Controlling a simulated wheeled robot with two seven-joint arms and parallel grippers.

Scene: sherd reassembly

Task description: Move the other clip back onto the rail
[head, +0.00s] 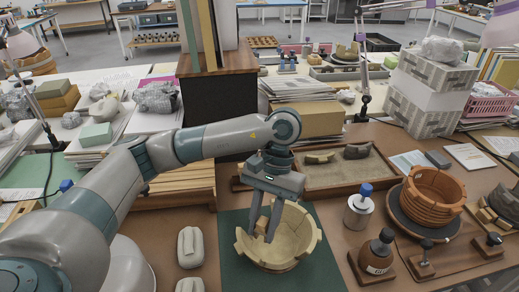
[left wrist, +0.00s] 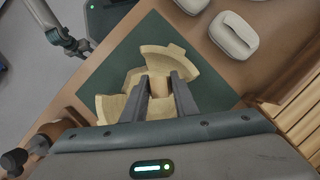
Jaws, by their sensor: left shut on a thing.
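A cream clay bowl (head: 292,250) with a broken, notched rim stands on a dark green mat. It also shows in the left wrist view (left wrist: 166,56). My left gripper (head: 263,238) points down into the bowl. I cannot clearly make out a clip or the rail.
A sand tray (head: 312,188) with sherds lies behind the mat. A jar with a blue lid (head: 358,212), a brown bottle (head: 377,250), small wooden stands (head: 423,268) and a coiled orange pot (head: 434,193) are at the right. White pods (head: 190,246) lie left of the mat.

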